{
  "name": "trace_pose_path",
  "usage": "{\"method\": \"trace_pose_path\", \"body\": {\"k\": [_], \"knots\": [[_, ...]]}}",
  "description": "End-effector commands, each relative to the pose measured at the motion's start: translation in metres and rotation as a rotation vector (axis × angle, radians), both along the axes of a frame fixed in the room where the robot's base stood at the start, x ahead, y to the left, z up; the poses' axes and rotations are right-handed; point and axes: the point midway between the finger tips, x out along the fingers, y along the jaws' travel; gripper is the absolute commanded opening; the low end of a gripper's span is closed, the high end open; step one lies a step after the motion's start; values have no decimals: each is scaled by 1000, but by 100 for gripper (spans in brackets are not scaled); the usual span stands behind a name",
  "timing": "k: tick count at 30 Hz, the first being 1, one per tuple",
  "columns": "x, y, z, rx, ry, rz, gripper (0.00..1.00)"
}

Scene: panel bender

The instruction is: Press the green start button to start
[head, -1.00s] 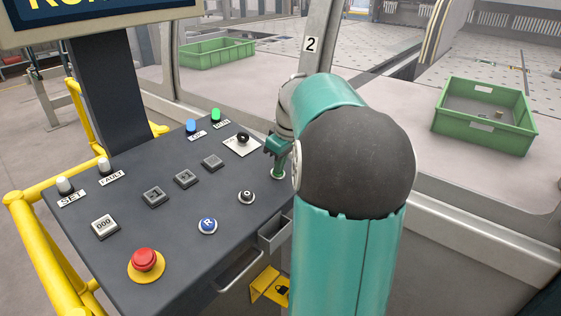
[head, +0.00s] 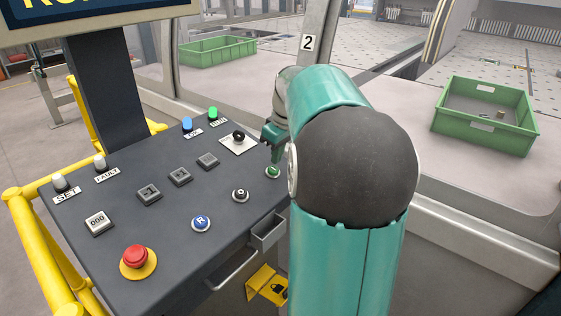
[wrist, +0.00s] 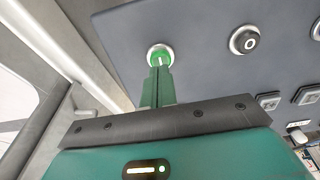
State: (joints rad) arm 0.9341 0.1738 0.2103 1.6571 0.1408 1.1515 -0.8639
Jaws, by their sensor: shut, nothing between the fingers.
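The green start button (head: 272,171) sits in a pale ring at the right edge of the dark control panel (head: 150,240). It also shows in the wrist view (wrist: 157,51), just beyond my fingertips, which cover part of it. My gripper (head: 275,152) is shut and empty, with its green fingers together (wrist: 159,68). In the head view the fingertips are above the button, with the button's face uncovered. My arm hides part of the gripper.
Nearby on the panel are a black button marked O (head: 240,195), a blue R button (head: 201,223), a red emergency stop (head: 134,257) and a selector knob (head: 238,137). The blue (head: 187,124) and green (head: 213,113) lamps look bright. Green crates (head: 485,115) stand beyond.

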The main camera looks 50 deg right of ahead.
Motion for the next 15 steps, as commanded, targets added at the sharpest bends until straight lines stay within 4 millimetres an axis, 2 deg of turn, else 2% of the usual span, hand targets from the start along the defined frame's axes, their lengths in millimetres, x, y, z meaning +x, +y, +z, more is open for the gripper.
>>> {"method": "trace_pose_path", "body": {"k": [9, 15], "knots": [[-9, 2, 62, -6, -5, 0, 0], [-16, 2, 92, -4, -2, -1, 0]]}}
